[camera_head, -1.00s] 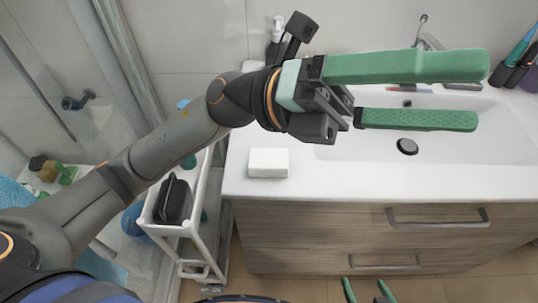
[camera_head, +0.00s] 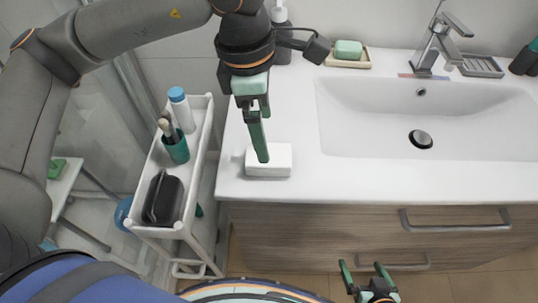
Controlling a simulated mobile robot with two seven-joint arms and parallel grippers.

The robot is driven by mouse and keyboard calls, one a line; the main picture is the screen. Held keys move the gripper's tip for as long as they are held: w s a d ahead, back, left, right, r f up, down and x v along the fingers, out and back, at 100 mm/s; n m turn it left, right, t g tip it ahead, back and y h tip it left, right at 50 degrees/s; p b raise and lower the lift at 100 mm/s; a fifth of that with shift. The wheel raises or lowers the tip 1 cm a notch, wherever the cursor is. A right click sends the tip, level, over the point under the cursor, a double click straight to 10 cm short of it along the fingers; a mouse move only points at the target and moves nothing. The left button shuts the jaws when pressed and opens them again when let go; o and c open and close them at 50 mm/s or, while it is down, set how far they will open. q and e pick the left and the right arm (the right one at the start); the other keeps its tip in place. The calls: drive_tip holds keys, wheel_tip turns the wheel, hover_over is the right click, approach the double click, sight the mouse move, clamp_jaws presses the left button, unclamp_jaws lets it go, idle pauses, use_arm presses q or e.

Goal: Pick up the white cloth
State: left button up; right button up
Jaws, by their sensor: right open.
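The white cloth (camera_head: 279,160) is a small folded white block on the counter, near its left front corner. My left gripper (camera_head: 260,151) points down at the cloth, with a green finger in front of its upper left part. The fingers line up nearly edge-on, so I cannot tell their gap or whether they touch the cloth. My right gripper (camera_head: 365,272) is low at the bottom of the view, in front of the drawers, open and empty, away from the cloth.
The white sink (camera_head: 370,125) and faucet (camera_head: 437,45) are to the right. A soap dish (camera_head: 345,62) and a pump bottle (camera_head: 280,35) stand at the back. A white cart (camera_head: 205,150) with a black case (camera_head: 163,199), green cup (camera_head: 176,148) and bottle (camera_head: 180,108) stands left.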

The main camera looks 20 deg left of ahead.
use_arm(q)
drive_tip(key=f, duration=0.3)
drive_tip(key=shift+d+f, duration=0.15)
drive_tip(key=shift+d, duration=0.05)
drive_tip(key=f, duration=0.5)
drive_tip(key=shift+w+d, duration=0.1)
drive_tip(key=shift+w, duration=0.3)
drive_tip(key=shift+f, duration=0.15)
drive_tip(key=shift+f, duration=0.2)
drive_tip(key=shift+c, duration=0.2)
drive_tip(key=c, duration=1.3)
